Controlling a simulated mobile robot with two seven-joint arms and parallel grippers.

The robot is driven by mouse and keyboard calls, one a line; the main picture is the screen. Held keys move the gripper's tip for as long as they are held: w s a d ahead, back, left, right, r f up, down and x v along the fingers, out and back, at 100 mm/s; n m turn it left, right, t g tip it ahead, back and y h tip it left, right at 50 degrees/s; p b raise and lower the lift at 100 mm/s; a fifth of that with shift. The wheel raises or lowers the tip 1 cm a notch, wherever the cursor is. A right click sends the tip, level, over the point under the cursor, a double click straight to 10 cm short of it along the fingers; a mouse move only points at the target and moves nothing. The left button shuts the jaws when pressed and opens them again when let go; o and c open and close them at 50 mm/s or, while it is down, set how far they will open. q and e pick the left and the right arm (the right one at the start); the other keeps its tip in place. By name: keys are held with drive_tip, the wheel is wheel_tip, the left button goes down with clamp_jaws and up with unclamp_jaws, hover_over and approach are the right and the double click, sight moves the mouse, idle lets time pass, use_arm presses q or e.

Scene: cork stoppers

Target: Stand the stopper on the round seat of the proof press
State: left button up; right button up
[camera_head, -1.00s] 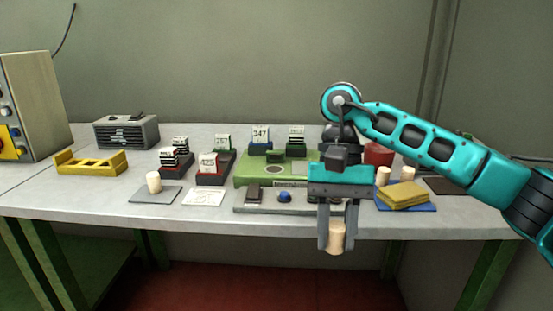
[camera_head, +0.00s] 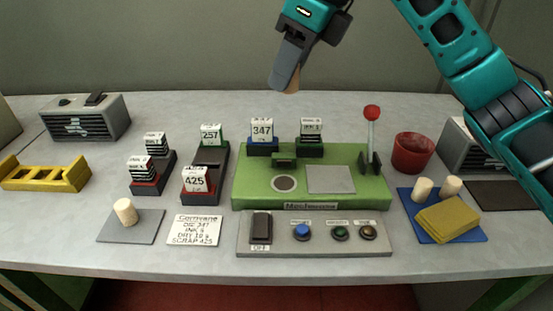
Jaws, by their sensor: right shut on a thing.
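The green proof press (camera_head: 258,197) stands in the middle of the table. Its round seat (camera_head: 284,184) is a grey disc that shows bare, left of a square grey plate. My right gripper (camera_head: 290,84) is raised above and behind the press and shut on a cork stopper (camera_head: 294,82), mostly hidden behind the finger. Another stopper (camera_head: 125,211) stands on a grey mat at the left. Two more stoppers (camera_head: 422,189) stand on the blue mat at the right. My left gripper is out of view.
A red-knobbed lever (camera_head: 372,135) rises at the press's right side, near a red cup (camera_head: 412,153). Numbered blocks (camera_head: 262,131) stand along the press's back. A control panel (camera_head: 320,249) lies in front. A yellow sponge (camera_head: 447,219) lies on the blue mat (camera_head: 478,235).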

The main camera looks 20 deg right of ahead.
drive_tip(key=shift+w+r+m, duration=0.2)
drive_tip(key=shift+w+m, duration=0.1)
drive_tip(key=b, duration=0.2)
hover_over(278, 181)
drive_tip(key=s+d, duration=0.1)
wheel_tip(278, 181, down, 15)
drive_tip(key=shift+s+r, duration=0.1)
drive_tip(key=shift+r, duration=0.05)
wheel_tip(278, 181, down, 4)
drive_tip(key=shift+f, duration=0.15)
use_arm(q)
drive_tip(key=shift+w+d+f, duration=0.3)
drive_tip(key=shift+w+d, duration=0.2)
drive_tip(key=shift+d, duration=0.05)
use_arm(e)
drive_tip(key=shift+f, duration=0.35)
drive_tip(key=shift+f+b, duration=0.2)
drive_tip(key=shift+b, duration=0.2)
drive_tip(key=o, duration=0.7)
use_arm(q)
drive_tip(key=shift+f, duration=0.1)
use_arm(e)
drive_tip(key=shift+r, duration=0.1)
drive_tip(key=shift+r, duration=0.1)
